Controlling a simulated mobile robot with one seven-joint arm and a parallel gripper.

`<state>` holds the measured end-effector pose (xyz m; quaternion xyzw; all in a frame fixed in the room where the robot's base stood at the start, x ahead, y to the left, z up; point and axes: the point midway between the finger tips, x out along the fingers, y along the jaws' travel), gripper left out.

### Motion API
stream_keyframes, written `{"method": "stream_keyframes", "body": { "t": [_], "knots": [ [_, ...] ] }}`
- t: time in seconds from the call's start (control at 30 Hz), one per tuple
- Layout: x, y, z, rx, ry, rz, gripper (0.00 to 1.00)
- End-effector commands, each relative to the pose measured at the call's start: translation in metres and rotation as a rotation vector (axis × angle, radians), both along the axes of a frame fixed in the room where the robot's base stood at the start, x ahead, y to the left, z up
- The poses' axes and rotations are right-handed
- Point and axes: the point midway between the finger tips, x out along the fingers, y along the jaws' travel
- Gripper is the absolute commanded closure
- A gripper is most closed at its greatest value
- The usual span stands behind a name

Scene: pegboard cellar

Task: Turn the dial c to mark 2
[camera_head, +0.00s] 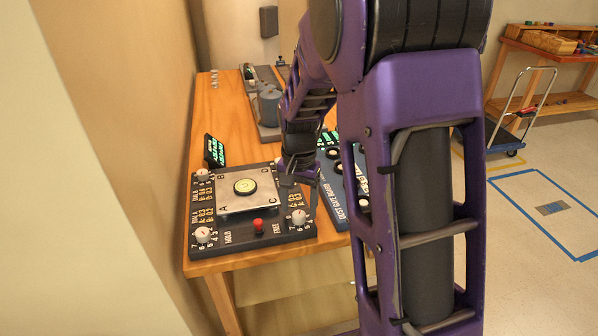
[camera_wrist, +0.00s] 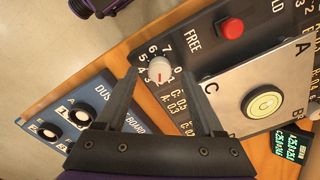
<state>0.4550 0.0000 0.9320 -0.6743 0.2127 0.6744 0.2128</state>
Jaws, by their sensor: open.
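The dial by corner C is a white knob with a red mark (camera_wrist: 160,69), ringed by printed numbers; the mark it points to is too small to read. In the head view this dial (camera_head: 298,217) sits at the front right of the dark panel (camera_head: 240,240). My gripper (camera_wrist: 162,76) is open and empty, its two fingers on either side of the dial in the wrist view. Whether they are level with it or above it cannot be told. In the head view my gripper (camera_head: 299,192) is just behind the dial, over the panel's right side.
A silver plate with a round green bubble level (camera_head: 245,187) lies on the panel. A red button (camera_head: 258,225) and two more white dials are nearby. A blue dust gate board (camera_head: 341,200) with black knobs lies to the right. A small green display (camera_head: 215,151) stands behind.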

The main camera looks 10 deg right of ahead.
Motion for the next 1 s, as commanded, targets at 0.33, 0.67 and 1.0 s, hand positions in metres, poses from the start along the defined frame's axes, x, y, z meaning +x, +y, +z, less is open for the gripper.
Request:
{"method": "stream_keyframes", "body": {
  "t": [0.33,0.67,1.0],
  "knots": [
    [0.001,0.000,0.086,0.000,-0.006,0.001,0.31],
    [0.000,0.000,0.147,0.000,-0.002,0.000,0.31],
    [0.000,0.000,0.159,-0.001,-0.001,0.000,0.31]
  ]
}}
